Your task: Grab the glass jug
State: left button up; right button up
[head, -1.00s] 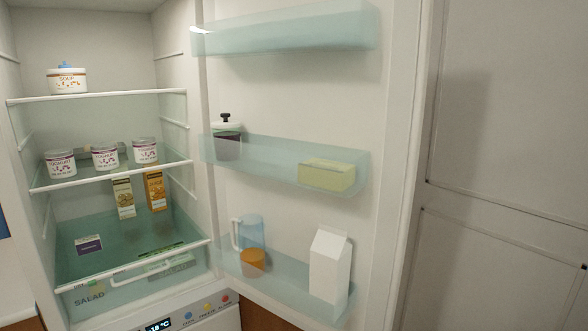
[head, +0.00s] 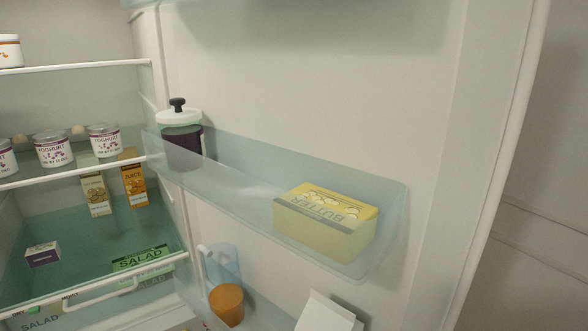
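The glass jug (head: 221,264) stands in the lower door shelf of the open fridge, low in the head view. It is clear bluish glass with a pale handle on its left side and something orange (head: 227,303) in its lower part. The shelf's translucent front covers part of it. Neither of my grippers is in view.
The middle door shelf (head: 385,225) juts out above the jug, holding a butter box (head: 327,218) and a dark jar (head: 182,140). A white carton (head: 325,316) stands right of the jug. Fridge shelves with yoghurt cups (head: 53,149) and juice cartons (head: 133,178) are at left.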

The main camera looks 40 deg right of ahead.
aim_at(219, 263)
jog(key=l+u, duration=0.1)
jog(key=l, duration=0.35)
jog(key=k+l+u, duration=0.15)
jog(key=l, duration=0.3)
jog(key=l+u, duration=0.1)
jog(key=l, duration=0.35)
jog(key=k+l+u, duration=0.15)
jog(key=l, duration=0.3)
jog(key=k+l+u, duration=0.1)
jog(key=l, duration=0.35)
jog(key=k+z, duration=0.15)
jog(key=j+z, duration=0.3)
jog(key=j, duration=0.55)
